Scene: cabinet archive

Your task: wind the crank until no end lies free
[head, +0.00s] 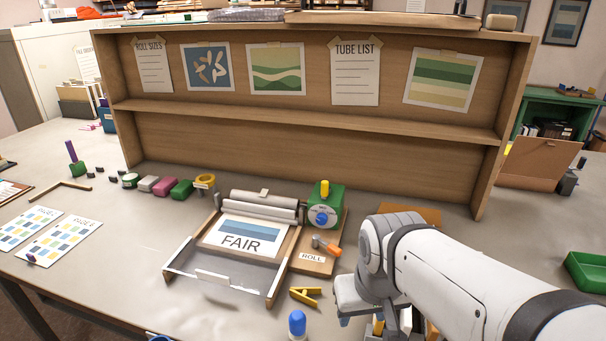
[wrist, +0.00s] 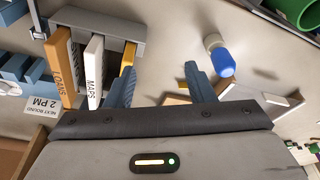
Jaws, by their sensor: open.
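A roller device stands on the table in the head view, with a grey roller (head: 262,205) and a green box (head: 323,205) bearing a blue knob and a yellow peg. A crank with an orange handle (head: 328,247) is in front of the green box; I cannot tell how it is attached. A sheet reading FAIR (head: 243,238) lies flat in the wooden frame, its upper edge at the roller and its lower part lying out flat. My gripper (wrist: 160,72) is open and empty, low at the front, right of the crank and apart from it.
A yellow clip (head: 305,296) and a blue-capped bottle (head: 297,324) stand near the front edge. The wrist view shows a rack with LOANS (wrist: 66,75) and MAPS (wrist: 93,75) boards beside my fingers. A wooden shelf (head: 310,120) closes off the back. A green tray (head: 590,271) is at right.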

